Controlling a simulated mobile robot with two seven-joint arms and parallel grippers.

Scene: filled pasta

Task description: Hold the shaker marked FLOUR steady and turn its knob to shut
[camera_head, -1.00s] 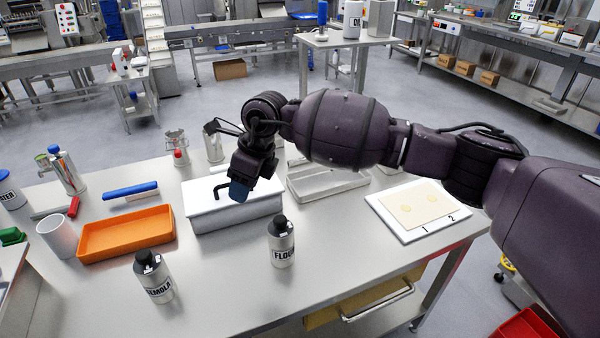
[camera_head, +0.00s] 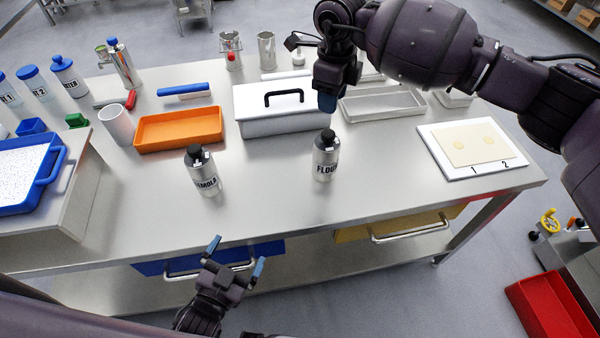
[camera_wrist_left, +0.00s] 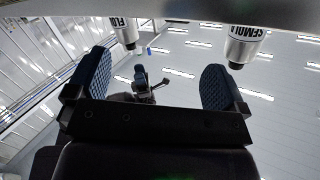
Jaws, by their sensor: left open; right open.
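The shaker marked FLOUR (camera_head: 325,160) stands upright on the steel table, with a black knob on top. My left gripper (camera_head: 238,258) is open and empty in front of the table's front edge, low and to the left of the shaker. Its two blue-padded fingers stand wide apart in the left wrist view (camera_wrist_left: 155,85).
A similar shaker marked SEMOLA (camera_head: 203,173) stands left of the FLOUR shaker. Behind are an orange tray (camera_head: 180,130) and a white lidded box (camera_head: 283,108). A white board with pasta sheet (camera_head: 440,150) lies at right. The table front between the shakers is clear.

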